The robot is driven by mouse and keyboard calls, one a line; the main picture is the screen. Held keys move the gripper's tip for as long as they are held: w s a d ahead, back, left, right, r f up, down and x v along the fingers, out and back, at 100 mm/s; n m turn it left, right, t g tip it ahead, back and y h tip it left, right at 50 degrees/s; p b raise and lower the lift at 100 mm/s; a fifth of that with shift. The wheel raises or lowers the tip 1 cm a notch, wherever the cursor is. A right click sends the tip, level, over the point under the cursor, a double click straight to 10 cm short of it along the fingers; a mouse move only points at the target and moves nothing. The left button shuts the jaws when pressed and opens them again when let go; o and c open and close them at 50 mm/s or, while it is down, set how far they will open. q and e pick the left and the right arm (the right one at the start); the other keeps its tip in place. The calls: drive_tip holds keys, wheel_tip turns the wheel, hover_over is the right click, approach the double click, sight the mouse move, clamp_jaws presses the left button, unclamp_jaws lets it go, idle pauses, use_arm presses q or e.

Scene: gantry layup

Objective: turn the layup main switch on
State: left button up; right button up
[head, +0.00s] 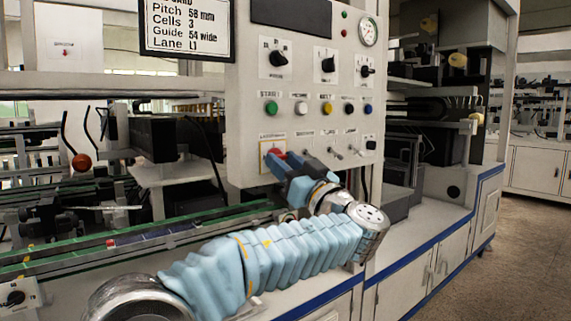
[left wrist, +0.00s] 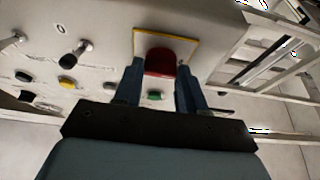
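The main switch is a red knob (head: 276,153) on a yellow-edged plate (head: 264,146), low on the left of the white control panel (head: 247,75). My left gripper (head: 283,162) reaches it from the front right and partly covers it. The yellow-edged plate (left wrist: 185,42) lies behind. The knob's turned position cannot be read. My right gripper is not in view.
Above the switch are a row of coloured buttons, including a green one (head: 271,108), and black selector knobs (head: 278,58). Small toggles (head: 334,153) sit close on the right. A green-edged conveyor (head: 130,246) runs below left. A grey box (head: 398,200) stands to the right.

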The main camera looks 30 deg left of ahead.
use_arm(q)
drive_tip(key=c, duration=0.3)
